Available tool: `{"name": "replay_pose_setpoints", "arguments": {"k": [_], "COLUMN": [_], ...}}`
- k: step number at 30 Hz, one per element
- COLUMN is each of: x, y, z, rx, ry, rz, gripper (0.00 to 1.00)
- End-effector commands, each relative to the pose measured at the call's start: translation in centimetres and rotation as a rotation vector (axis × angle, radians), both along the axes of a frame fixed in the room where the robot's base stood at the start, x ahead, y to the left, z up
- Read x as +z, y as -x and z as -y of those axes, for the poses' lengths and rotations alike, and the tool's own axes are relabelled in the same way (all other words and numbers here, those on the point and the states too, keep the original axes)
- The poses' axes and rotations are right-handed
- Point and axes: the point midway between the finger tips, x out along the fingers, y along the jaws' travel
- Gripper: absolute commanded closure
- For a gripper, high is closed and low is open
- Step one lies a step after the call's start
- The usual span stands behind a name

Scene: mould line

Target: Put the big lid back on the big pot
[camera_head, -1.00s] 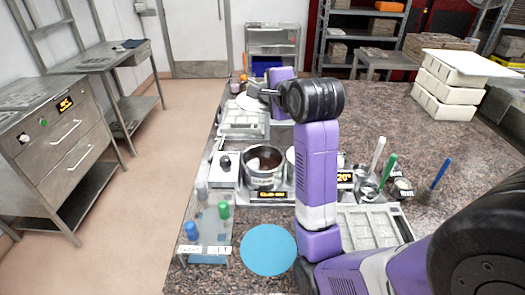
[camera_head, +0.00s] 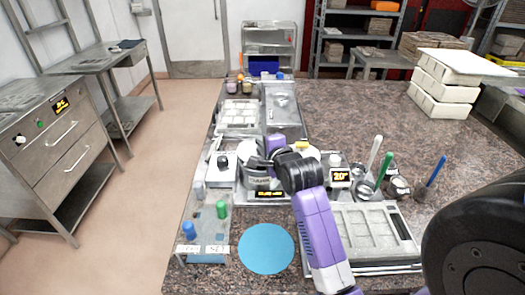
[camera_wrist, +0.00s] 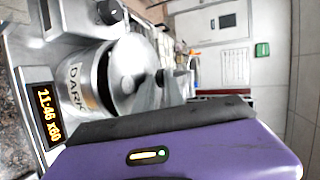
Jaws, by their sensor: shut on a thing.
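The big pot (camera_head: 260,183) stands on its heater in the middle of the bench, and its "DARK" label shows in the wrist view (camera_wrist: 84,76). The big lid (camera_wrist: 130,62) is a round steel disc over the pot's mouth, at or very near the rim. I cannot tell whether it is fully seated. My gripper (camera_wrist: 158,88) is shut on the lid's knob. In the head view my gripper and wrist cover much of the lid and pot.
A moulding tray (camera_head: 360,235) lies at the front right. A rack with coloured bottles (camera_head: 205,215) stands left of a blue round mat (camera_head: 266,248). Upright tools and small cups are to the right. The bench's right side has open room before the stacked white boxes (camera_head: 445,85).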

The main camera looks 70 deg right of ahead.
Motion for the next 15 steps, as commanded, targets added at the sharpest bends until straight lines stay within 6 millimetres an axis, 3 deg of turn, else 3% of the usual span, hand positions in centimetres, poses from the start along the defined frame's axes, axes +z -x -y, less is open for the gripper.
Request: {"name": "replay_pose_setpoints", "arguments": {"k": [5,15], "x": [-2.1,-2.4], "y": [0.0,0.0], "z": [0.0,0.0], "rx": [0.000,0.000], "ry": [-0.001,0.001], "rz": [-0.001,0.001], "gripper": [1.00,1.00]}}
